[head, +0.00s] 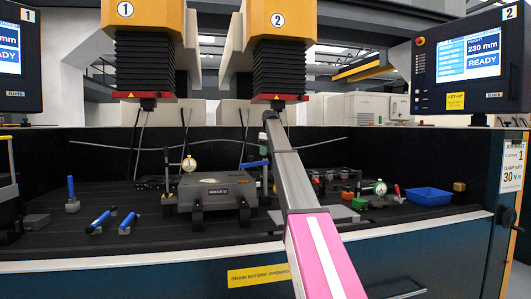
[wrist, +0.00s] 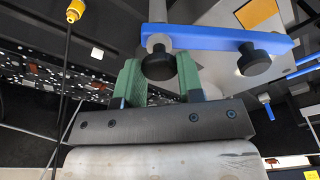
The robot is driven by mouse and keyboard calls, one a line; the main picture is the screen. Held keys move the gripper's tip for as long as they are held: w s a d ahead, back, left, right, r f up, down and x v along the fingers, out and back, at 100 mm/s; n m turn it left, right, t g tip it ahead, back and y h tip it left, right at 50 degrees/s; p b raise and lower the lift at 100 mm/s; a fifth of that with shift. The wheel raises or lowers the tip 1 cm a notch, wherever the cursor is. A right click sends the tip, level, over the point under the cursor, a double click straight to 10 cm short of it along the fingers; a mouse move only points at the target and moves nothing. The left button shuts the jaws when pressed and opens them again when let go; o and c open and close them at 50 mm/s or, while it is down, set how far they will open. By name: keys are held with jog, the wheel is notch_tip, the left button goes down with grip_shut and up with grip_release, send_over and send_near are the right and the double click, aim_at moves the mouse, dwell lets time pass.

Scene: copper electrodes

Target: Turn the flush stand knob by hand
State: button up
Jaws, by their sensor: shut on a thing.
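In the wrist view, my gripper (wrist: 160,72) has two green fingers, closed on either side of a round black knob (wrist: 160,65). The knob sits under one end of a flat blue bar (wrist: 205,37), below a grey post (wrist: 157,12). A second black knob (wrist: 254,62) hangs under the bar further right, clear of the fingers. In the head view, my arm reaches over the bench and hides the gripper and the held knob. A blue piece (head: 254,163) shows just left of the arm; I cannot tell whether it is the same bar.
A grey box-shaped workpiece (head: 217,188) sits on the dark bench left of my arm, beside a dial gauge (head: 189,164). A blue tray (head: 428,196) stands at right. Two yellow machine heads (head: 143,14) hang above. A yellow-topped rod (wrist: 68,45) rises at left in the wrist view.

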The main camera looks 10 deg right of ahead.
jog(key=o, duration=0.7)
jog(key=shift+r, duration=0.1)
jog(key=shift+r, duration=0.95)
